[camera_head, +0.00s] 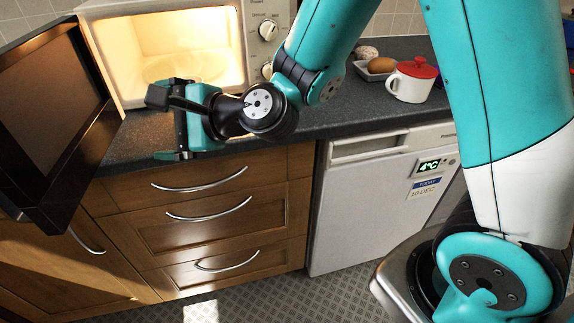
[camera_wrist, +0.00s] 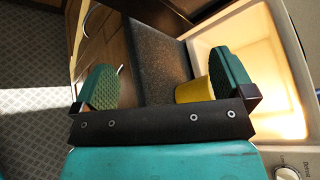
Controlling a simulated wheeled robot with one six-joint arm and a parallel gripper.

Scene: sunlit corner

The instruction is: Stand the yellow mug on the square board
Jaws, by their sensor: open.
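The yellow mug (camera_wrist: 191,91) shows only in part in the wrist view, on the dark worktop near the lit microwave opening. It lies beside the right-hand finger, which with the gripper body hides much of it. I cannot tell whether the finger touches it. My gripper (camera_wrist: 165,80) is open, with its fingers wide apart and nothing gripped. In the head view my gripper (camera_head: 174,120) is at the worktop's front edge before the microwave, and I cannot make out the mug there. I see no square board in either view.
The microwave (camera_head: 254,50) stands open and lit, its dark door (camera_head: 50,110) swung out at left. A white mug with a red lid (camera_head: 410,82) and a tray (camera_head: 373,73) of food are at right. Drawers (camera_head: 210,215) and a white fridge (camera_head: 365,205) are below.

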